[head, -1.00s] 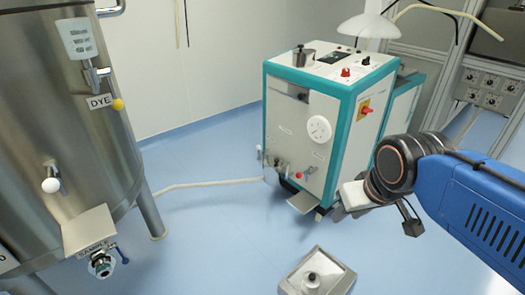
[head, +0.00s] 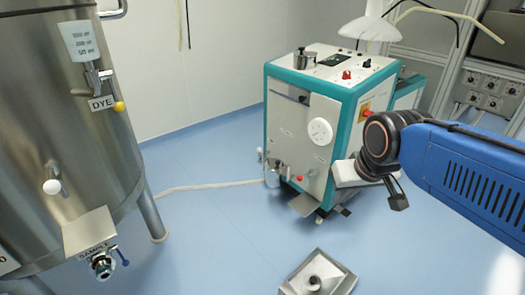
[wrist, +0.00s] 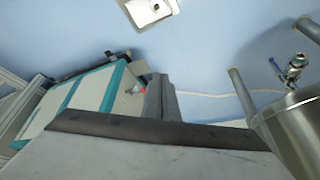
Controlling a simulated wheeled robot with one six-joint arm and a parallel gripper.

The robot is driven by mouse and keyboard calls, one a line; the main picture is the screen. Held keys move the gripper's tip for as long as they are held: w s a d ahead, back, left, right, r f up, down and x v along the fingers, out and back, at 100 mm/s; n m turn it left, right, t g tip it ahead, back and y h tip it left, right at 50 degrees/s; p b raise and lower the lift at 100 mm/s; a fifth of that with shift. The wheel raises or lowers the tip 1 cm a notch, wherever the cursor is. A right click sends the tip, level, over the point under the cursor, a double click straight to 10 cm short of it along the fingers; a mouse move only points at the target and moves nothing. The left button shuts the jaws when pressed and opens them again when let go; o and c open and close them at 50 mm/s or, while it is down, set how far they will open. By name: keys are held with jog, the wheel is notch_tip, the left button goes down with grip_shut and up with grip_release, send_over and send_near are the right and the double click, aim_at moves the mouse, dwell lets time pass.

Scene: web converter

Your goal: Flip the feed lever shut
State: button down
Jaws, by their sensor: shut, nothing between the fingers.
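No label reading "feed" is legible, so I cannot tell which handle is the feed lever. In the head view, the steel vessel (head: 75,150) at left has a yellow-knobbed handle (head: 119,106) by a DYE label, a white knob (head: 52,187) lower down, and a blue-handled sample valve (head: 103,266). The teal-and-white machine (head: 300,135) has a small red knob (head: 299,178) low on its front. My gripper is at the machine's lower right in the head view, fingertips unclear there. In the wrist view my gripper (wrist: 160,82) is shut and empty, apart from the vessel.
A square metal floor fixture (head: 318,272) lies in front of the machine. A pale hose (head: 210,186) runs along the floor between vessel and machine. A control panel (head: 490,92) stands at back right. The blue floor (head: 220,235) between vessel and machine is otherwise clear.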

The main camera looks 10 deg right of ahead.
jog(key=w+f+m+t, duration=0.15)
jog(key=w+m, duration=0.35)
jog(key=w, duration=3.5)
jog(key=w+a+f+m, duration=0.1)
jog(key=w+f+m, duration=0.2)
jog(key=w+f, duration=2.2)
jog(key=w, duration=0.3)
jog(key=shift+w+a+f, duration=0.35)
jog(key=shift+a, duration=0.05)
jog(key=shift+m, duration=0.3)
jog(key=x, duration=0.9)
jog(key=shift+w+f, duration=0.1)
jog(key=shift+w, duration=0.1)
jog(key=shift+w+a+f, duration=0.3)
jog(key=shift+w+a, duration=0.35)
jog(key=shift+w, duration=0.2)
jog(key=shift+w+a+f, duration=0.3)
jog(key=shift+w+a, duration=0.3)
jog(key=shift+w, duration=0.25)
